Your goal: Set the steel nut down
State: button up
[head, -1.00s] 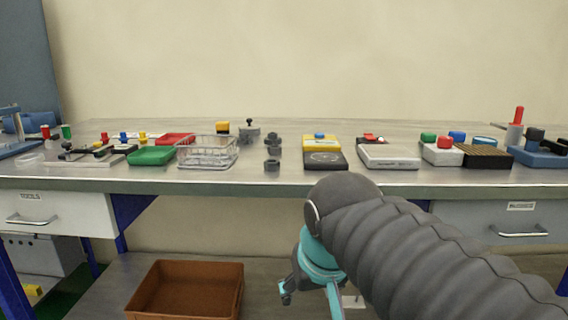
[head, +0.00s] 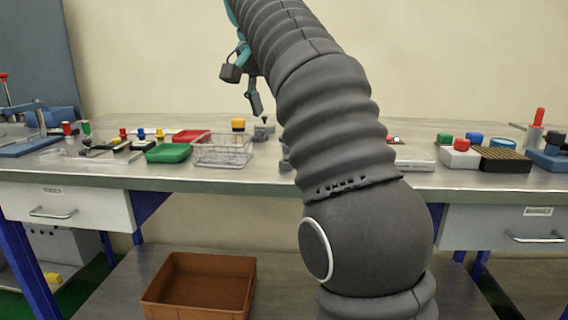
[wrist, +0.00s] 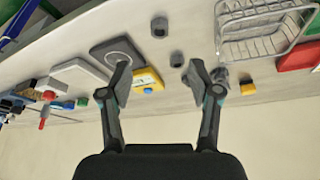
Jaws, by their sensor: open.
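My gripper (head: 243,88) is raised above the workbench in the head view, with its fingers spread. In the wrist view the open fingers (wrist: 160,80) have nothing between them. Two small dark grey metal pieces stand on the bench in the wrist view, one nearer the front edge (wrist: 160,27) and one farther back (wrist: 176,59). I cannot tell which, if either, is the steel nut. In the head view my arm hides most of that spot, and only a grey sliver (head: 285,163) shows beside it.
A wire basket (head: 222,151), a green tray (head: 168,153) and a red tray (head: 191,135) are left of my arm. A dark pad (wrist: 118,52) joined to a yellow block (wrist: 147,80) lies near the grey pieces. An orange-brown bin (head: 200,288) is on the lower shelf.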

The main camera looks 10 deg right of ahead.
send_over(286, 161)
jog(key=s+a, duration=0.1)
jog(key=a, duration=0.1)
jog(key=shift+m, duration=0.3)
notch_tip(286, 161, down, 7)
jog(key=shift+f+b, duration=0.15)
jog(key=shift+b, duration=0.15)
jog(key=shift+s+d+b+x, duration=0.2)
jog(key=shift+b+x, duration=0.15)
jog(key=shift+x, duration=1)
jog(key=shift+s+d+b+x, duration=0.15)
jog(key=shift+b+x, duration=0.2)
jog(key=shift+x, duration=0.95)
jog(key=shift+w, duration=0.1)
grip_shut()
